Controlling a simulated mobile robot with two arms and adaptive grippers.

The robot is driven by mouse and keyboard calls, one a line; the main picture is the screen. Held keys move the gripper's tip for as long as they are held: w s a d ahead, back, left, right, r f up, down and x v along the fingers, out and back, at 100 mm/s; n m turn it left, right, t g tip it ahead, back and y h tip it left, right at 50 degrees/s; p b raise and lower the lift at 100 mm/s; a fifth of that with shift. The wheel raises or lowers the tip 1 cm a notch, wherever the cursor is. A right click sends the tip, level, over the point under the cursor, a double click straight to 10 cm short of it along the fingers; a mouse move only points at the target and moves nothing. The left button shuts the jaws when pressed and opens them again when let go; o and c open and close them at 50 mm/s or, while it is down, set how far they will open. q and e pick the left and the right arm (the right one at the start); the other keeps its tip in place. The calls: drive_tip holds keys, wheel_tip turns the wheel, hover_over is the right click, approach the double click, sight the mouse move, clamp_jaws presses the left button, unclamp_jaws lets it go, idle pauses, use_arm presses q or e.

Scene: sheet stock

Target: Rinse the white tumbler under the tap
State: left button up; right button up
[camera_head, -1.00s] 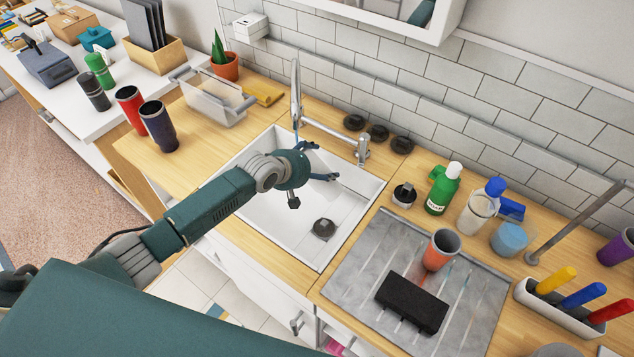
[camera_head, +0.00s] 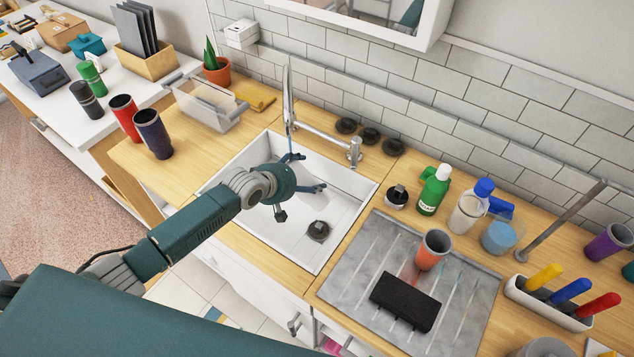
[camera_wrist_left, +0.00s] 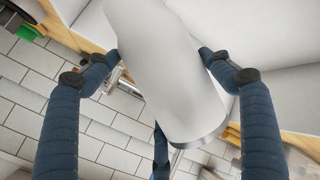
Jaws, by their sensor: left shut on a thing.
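My left gripper (camera_head: 308,172) is over the white sink (camera_head: 345,200), below and in front of the chrome tap (camera_head: 288,92). In the left wrist view its blue fingers are shut on the white tumbler (camera_wrist_left: 165,70), which lies tilted between them with its rim end toward the lower right. In the head view the tumbler is mostly hidden behind the gripper and blends with the white basin. A thin bluish line runs below the tap's spout; I cannot tell whether it is water. My right gripper is not in view.
The drain (camera_head: 318,231) is at the basin's front. Right of the sink is a grey drainboard (camera_head: 356,258) with an orange cup (camera_head: 432,250) and a black block (camera_head: 405,302). A green bottle (camera_head: 433,190) stands behind it. Red (camera_head: 125,118) and navy (camera_head: 154,134) tumblers stand at left.

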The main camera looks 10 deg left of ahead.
use_arm(q)
drive_tip(key=shift+s+a, duration=0.3)
drive_tip(key=shift+s, duration=0.45)
drive_tip(key=shift+s+a, duration=0.25)
drive_tip(key=shift+s, duration=0.45)
drive_tip(key=shift+s+a, duration=0.3)
drive_tip(key=shift+s, duration=0.45)
drive_tip(key=v, duration=0.8)
drive_tip(key=shift+r, duration=0.4)
drive_tip(key=shift+d, duration=0.1)
